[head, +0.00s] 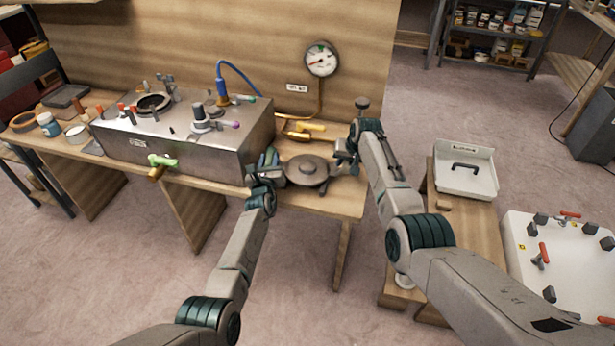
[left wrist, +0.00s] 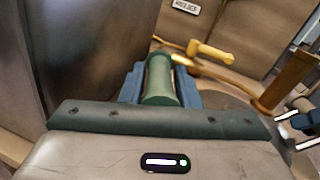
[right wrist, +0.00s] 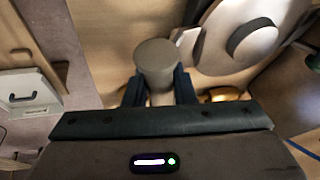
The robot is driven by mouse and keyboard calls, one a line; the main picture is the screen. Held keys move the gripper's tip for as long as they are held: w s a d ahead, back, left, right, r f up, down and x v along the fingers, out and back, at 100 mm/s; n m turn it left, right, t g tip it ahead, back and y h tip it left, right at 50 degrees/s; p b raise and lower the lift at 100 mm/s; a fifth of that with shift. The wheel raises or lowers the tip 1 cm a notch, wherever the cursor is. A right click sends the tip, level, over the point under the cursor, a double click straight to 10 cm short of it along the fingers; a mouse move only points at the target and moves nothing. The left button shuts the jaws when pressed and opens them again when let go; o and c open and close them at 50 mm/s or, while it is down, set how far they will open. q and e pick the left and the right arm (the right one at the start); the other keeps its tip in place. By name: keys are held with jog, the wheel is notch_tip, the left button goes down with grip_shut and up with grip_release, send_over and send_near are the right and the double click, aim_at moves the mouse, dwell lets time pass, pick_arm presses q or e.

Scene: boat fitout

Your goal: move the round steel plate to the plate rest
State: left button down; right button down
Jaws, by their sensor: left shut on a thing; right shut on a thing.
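The round steel plate (head: 307,172), a grey disc with a raised round centre, is at the right end of the wooden bench. It shows in the right wrist view (right wrist: 222,40) and partly in the left wrist view. My left gripper (head: 268,172) is at its left side, shut on a green upright grip (left wrist: 160,82). My right gripper (head: 345,158) is at its right side, shut on a pale grey round-topped grip (right wrist: 157,58) beside the disc. Whether the plate touches the bench is unclear. I cannot pick out the plate rest with certainty.
A steel cabinet (head: 185,150) with fittings stands left of the plate. A yellow-handled valve (head: 310,127) and pipe are behind it, below a gauge (head: 321,59). On the right, a side table holds a white tray (head: 466,187) with a black handle. A white panel (head: 555,265) is beyond.

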pick_arm(q)
jog(key=shift+w+f+b, duration=0.1)
jog(key=shift+f+b, duration=0.35)
jog(key=shift+b, duration=0.15)
pick_arm(e)
jog(key=shift+f, duration=0.65)
pick_arm(q)
jog(key=c, duration=1.3)
grip_release()
jog(key=shift+f, duration=0.1)
pick_arm(e)
jog(key=c, duration=1.4)
grip_release()
jog(key=shift+c, duration=0.2)
pick_arm(q)
jog(key=shift+o, duration=1)
jog(key=shift+s, duration=0.2)
pick_arm(e)
jog(key=shift+o, duration=1.2)
jog(key=shift+s+r, duration=0.2)
pick_arm(q)
jog(key=shift+s, duration=0.15)
jog(key=shift+s, duration=0.2)
jog(key=s, duration=1.1)
jog(key=shift+s+a, duration=0.15)
jog(key=shift+s, duration=0.05)
pick_arm(e)
jog(key=v, duration=1.2)
